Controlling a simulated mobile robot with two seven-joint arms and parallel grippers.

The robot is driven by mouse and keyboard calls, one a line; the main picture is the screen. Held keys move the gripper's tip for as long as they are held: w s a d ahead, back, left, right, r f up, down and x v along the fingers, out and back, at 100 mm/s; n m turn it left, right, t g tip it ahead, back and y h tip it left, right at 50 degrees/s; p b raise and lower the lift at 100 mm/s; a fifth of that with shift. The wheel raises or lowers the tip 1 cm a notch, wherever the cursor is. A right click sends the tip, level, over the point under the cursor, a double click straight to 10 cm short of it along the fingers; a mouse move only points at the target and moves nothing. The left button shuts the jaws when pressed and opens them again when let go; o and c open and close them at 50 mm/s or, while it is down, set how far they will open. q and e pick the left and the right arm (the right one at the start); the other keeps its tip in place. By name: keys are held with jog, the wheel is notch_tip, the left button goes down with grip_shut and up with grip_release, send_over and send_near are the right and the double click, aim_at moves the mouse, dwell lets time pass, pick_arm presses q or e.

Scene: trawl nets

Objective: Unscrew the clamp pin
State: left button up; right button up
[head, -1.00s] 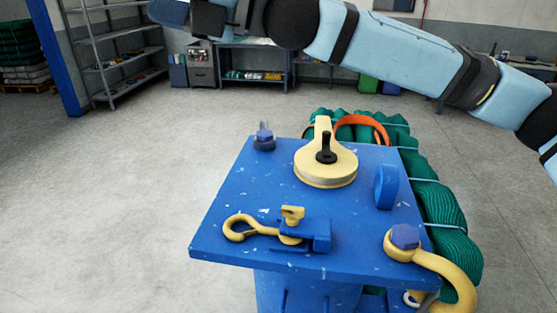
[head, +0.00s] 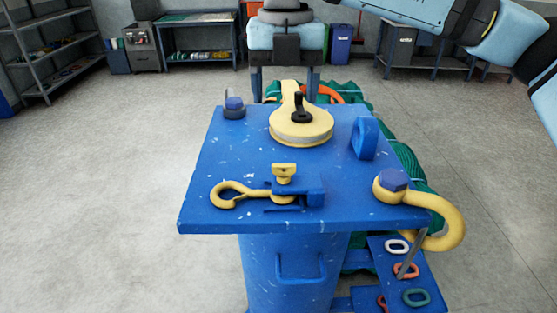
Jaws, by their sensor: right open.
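The clamp pin (head: 284,172), a small yellow screw with a flat head, stands upright in the blue clamp block (head: 311,190) on the bench top. A yellow hook (head: 232,193) lies to its left, its shank running into the clamp under the pin. My right gripper (head: 285,86) hangs at the top middle, fingers spread apart and pointing down, with nothing between them that I can see as held. It appears beyond the pin and behind the yellow pulley, well apart from the pin. My left gripper is not in view.
Green nets (head: 410,165) lie behind. A lower shelf holds links (head: 415,298).

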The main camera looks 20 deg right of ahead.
aim_at(284, 170)
notch_tip(284, 170, down, 13)
jog(key=shift+f+p, duration=0.2)
jog(key=shift+p, duration=0.9)
jog(key=c, duration=0.9)
